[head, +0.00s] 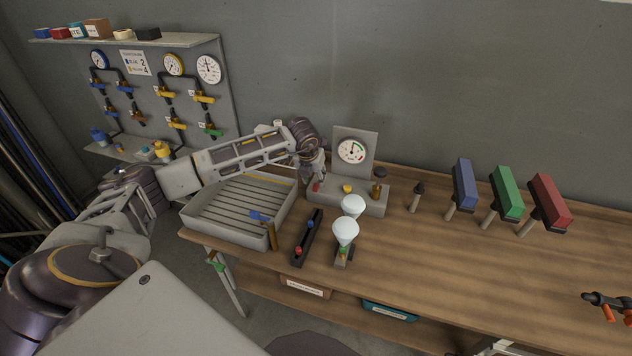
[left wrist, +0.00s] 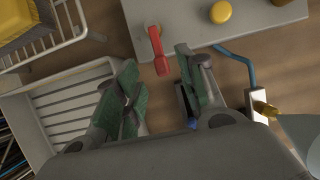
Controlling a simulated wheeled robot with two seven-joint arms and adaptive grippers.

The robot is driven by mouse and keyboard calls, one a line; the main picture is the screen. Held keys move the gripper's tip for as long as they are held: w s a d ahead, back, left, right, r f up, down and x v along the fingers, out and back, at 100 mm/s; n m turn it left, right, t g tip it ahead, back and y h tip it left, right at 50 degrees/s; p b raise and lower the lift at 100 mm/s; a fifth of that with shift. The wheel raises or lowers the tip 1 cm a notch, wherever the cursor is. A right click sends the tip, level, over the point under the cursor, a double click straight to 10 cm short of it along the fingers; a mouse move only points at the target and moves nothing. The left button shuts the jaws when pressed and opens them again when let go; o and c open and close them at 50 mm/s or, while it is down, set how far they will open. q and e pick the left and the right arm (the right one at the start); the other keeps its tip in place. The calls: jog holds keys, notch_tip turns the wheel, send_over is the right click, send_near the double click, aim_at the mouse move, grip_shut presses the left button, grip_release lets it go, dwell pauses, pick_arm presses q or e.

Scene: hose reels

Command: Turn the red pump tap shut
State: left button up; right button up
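The red pump tap (left wrist: 159,52) is a small red lever on a grey pump base, seen at the top middle of the left wrist view. In the head view the tap (head: 316,187) shows as a small red spot at the left end of the grey base (head: 350,199), which carries a dial gauge (head: 351,151). My left gripper (head: 317,176) is right above the tap. In the left wrist view my left gripper (left wrist: 155,60) has its green-padded fingers spread, with the lever in line with the gap. I cannot tell whether it touches. My right gripper is not in view.
A slatted grey tray (head: 240,209) stands left of the pump on the wooden bench (head: 430,235). White funnels (head: 345,232) stand in front of the pump base. A yellow knob (head: 348,188) sits beside the tap. Blue, green and red blocks on posts stand to the right.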

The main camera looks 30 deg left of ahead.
aim_at(316, 183)
pick_arm(q)
jog(key=shift+p+x, duration=0.4)
jog(key=shift+x, duration=2.15)
jog(key=shift+c, duration=0.5)
grip_shut()
